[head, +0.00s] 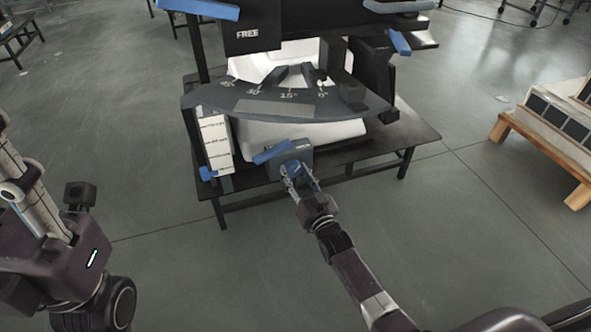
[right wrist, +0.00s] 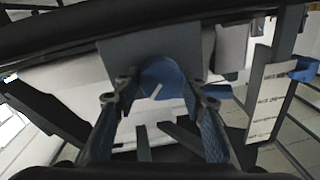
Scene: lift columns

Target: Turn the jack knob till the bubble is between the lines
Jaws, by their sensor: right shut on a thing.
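A blue round jack knob (right wrist: 162,72) with a pale mark sits on a grey housing in the right wrist view. My right gripper (head: 299,174) is shut on the knob, with one finger on each side of it; its fingers also show in the right wrist view (right wrist: 160,92). In the head view the fingers partly cover the knob, on the grey box (head: 304,153) at the front of the machine. I cannot make out a bubble or its lines in either view. My left gripper is not in view; only parts of my left arm show at the left.
A blue lever (head: 271,152) lies just left of the knob. A white labelled scale (head: 215,140) stands left of it, with a blue piece (head: 208,174) near its foot. A curved angle plate (head: 330,103) overhangs the knob. The machine stands on a dark table (head: 415,137); open floor lies in front.

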